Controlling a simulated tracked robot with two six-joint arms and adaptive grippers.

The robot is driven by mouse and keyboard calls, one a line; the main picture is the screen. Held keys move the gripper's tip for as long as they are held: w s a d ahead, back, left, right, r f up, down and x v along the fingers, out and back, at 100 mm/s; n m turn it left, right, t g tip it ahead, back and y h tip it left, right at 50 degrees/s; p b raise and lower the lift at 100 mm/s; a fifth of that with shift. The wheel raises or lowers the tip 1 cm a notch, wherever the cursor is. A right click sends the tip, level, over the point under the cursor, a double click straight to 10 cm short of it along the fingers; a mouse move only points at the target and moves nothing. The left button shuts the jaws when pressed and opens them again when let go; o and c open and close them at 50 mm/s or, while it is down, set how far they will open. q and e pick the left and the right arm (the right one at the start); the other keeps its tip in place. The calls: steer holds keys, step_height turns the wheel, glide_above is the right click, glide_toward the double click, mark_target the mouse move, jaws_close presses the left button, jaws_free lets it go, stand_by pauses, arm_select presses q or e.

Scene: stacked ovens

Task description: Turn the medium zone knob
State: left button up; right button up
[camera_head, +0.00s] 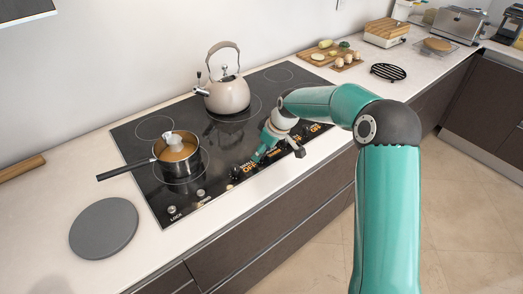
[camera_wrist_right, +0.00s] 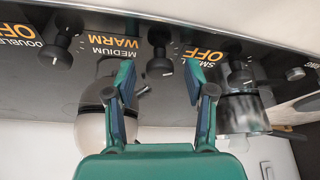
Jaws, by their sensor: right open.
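The medium zone knob (camera_wrist_right: 159,45) is a small dark knob on the black hob's front strip, beside the orange WARM label with MEDIUM in white. In the right wrist view it stands between the fingertips of my right gripper (camera_wrist_right: 159,76), which is open. I cannot tell whether either finger touches it. In the head view my right gripper (camera_head: 265,148) is low over the hob's front edge and hides part of the knob row. My left gripper is not in view.
Neighbouring knobs, double (camera_wrist_right: 60,45) and small (camera_wrist_right: 238,73), stand on either side. A kettle (camera_head: 227,95) and a saucepan (camera_head: 178,158) with its handle out to the left stand on the hob (camera_head: 135,150). A grey round mat (camera_head: 104,228) lies on the counter.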

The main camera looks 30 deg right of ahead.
steer(key=c, duration=1)
steer(key=shift+a, duration=0.35)
jaws_close()
steer(key=shift+d, duration=0.3)
steer(key=shift+w+d+n+y+b, duration=0.15)
steer(key=shift+n+y+b, duration=0.4)
steer(key=shift+n, duration=1.05)
steer(key=shift+n+g+y, duration=0.45)
steer(key=shift+n+g, duration=0.15)
steer(key=shift+n, duration=0.8)
steer(key=o, duration=1)
jaws_free()
